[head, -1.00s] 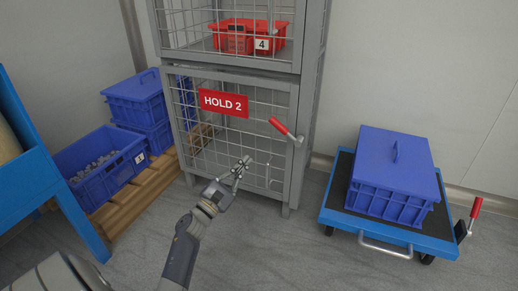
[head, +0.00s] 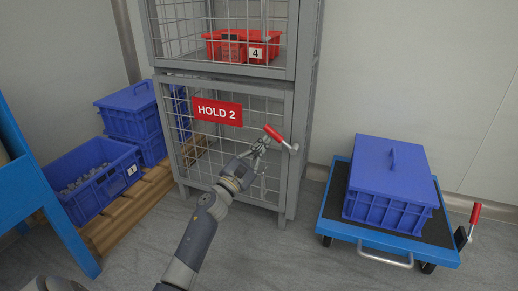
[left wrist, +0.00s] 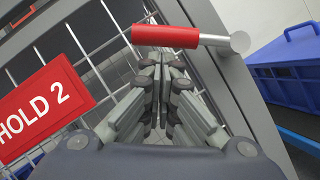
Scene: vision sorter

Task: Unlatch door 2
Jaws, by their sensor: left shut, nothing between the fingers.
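Door 2 is a wire-mesh door (head: 205,158) with a red HOLD 2 sign (head: 217,111), and it looks closed in its grey frame. Its latch handle (head: 274,133) has a red grip and a grey pivot at the door's right edge. The grip slants up to the left from the pivot. In the left wrist view the red handle (left wrist: 166,37) lies across the picture just beyond the fingertips. My left gripper (head: 262,145) is shut and empty, just below and left of the handle; I cannot tell whether it touches it. My right gripper is not in view.
A red crate (head: 225,48) marked 4 sits in the compartment above. Blue crates (head: 95,180) stand on a wooden pallet at left. A blue cart (head: 335,215) with a lidded blue box (head: 390,180) stands at right. Bare floor lies in front.

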